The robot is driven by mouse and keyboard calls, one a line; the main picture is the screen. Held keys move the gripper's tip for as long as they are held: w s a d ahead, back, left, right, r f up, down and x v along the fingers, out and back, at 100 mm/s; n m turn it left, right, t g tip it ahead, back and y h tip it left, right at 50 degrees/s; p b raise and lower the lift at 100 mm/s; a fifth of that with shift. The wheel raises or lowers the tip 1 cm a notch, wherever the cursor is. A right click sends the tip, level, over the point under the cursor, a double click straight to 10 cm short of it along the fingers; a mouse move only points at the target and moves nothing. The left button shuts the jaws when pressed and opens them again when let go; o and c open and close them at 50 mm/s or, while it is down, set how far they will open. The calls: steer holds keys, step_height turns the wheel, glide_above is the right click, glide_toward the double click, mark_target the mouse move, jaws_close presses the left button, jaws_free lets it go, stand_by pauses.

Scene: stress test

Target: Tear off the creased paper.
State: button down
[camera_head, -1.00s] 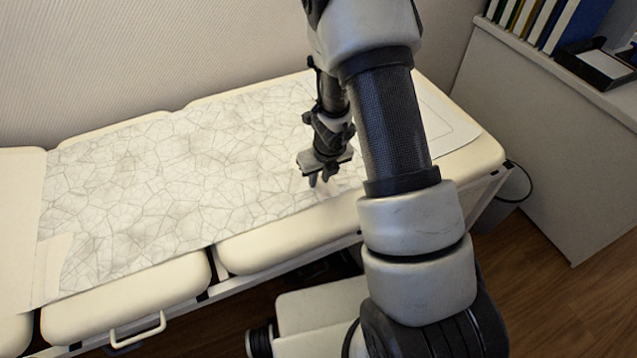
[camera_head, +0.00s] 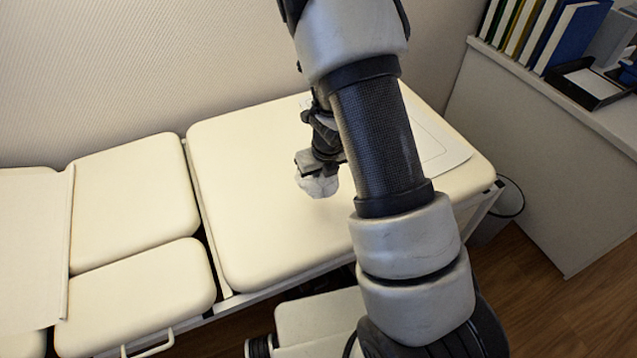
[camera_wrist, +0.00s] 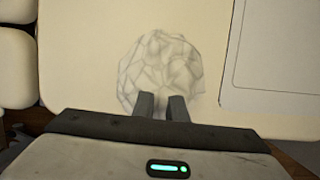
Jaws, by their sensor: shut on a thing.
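The creased paper (camera_head: 318,184) is now a crumpled white ball with grey crease lines. My gripper (camera_head: 312,172) is shut on it above the right section of the cream examination table (camera_head: 250,200). In the wrist view the paper ball (camera_wrist: 160,62) sits at the tips of my two dark fingers (camera_wrist: 162,104). Its underside is hidden. Smooth, flat paper (camera_head: 30,250) covers the table's left end, with its edge over the left cushions. My arm hides part of the table's right side.
A flat pale sheet with a thin outline (camera_head: 440,150) lies at the table's right end and shows in the wrist view (camera_wrist: 275,55). A cabinet (camera_head: 540,150) at the right carries binders (camera_head: 540,30) and a black tray (camera_head: 590,82). A bin (camera_head: 490,228) stands below.

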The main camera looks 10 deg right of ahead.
steer(key=shift+r+p, duration=3.05)
steer(key=shift+r, duration=0.4)
